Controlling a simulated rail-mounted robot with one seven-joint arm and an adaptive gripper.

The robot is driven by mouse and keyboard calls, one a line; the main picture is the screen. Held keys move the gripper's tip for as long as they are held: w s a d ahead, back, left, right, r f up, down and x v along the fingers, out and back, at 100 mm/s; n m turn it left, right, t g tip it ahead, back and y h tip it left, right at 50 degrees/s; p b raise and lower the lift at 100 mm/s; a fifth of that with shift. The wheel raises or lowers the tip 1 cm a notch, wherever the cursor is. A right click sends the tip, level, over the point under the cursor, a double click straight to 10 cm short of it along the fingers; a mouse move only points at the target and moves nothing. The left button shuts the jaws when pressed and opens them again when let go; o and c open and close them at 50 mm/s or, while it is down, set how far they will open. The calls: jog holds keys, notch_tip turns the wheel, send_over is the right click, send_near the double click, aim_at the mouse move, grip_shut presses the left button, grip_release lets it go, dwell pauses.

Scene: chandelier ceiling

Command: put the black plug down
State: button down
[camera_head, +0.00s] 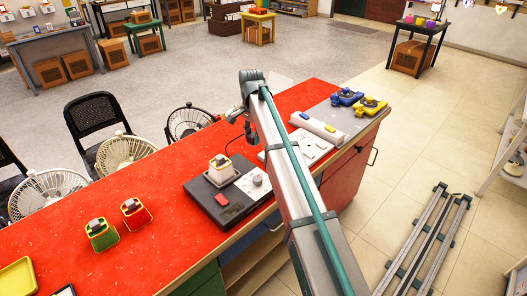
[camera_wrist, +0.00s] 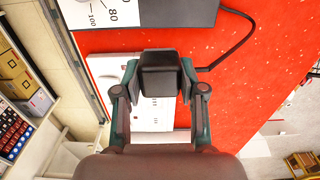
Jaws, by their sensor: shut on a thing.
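In the wrist view my gripper (camera_wrist: 160,76) is shut on the black plug (camera_wrist: 160,83), a dark block between its two fingers. A black cord (camera_wrist: 239,43) runs beside the plug, from the dark device at the top of that view; its join to the plug is not clear. A white socket panel (camera_wrist: 152,113) is beneath the gripper, on the red bench top. In the head view my gripper (camera_head: 240,114) is above the bench's middle; the plug itself is too small to make out there. The white panel (camera_head: 308,148) is partly hidden by my arm.
A dark scale (camera_head: 224,203) carrying a pale block stands on the red bench (camera_head: 98,240). Green and red weights (camera_head: 135,212) stand to its left. A white strip (camera_head: 318,129) and blue and yellow devices (camera_head: 370,105) are at the right. Red surface beyond the scale is clear.

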jog(key=shift+w+d, duration=0.2)
jog(key=shift+w, duration=0.05)
jog(key=w+a+f+p, duration=0.1)
jog(key=w+f, duration=0.1)
jog(key=w, duration=0.1)
jog(key=w+a+f+p, duration=0.1)
jog(key=w+f+p, duration=0.1)
jog(key=w+f, duration=0.1)
jog(key=w+a+f+p, duration=0.1)
jog(key=w+f, duration=0.1)
jog(key=w, duration=0.3)
jog(key=shift+w+a+f, duration=0.15)
jog(key=shift+a+f, duration=0.15)
jog(key=shift+f, duration=0.1)
jog(key=shift+w+a+f+p, duration=0.2)
jog(key=shift+w+f+p, duration=0.25)
jog(key=shift+w+f, duration=0.35)
notch_tip(320, 180, down, 2)
jog(key=shift+s+f+p, duration=0.15)
jog(key=shift+f+p, duration=0.05)
jog(key=shift+p, duration=0.55)
jog(key=shift+f, duration=0.6)
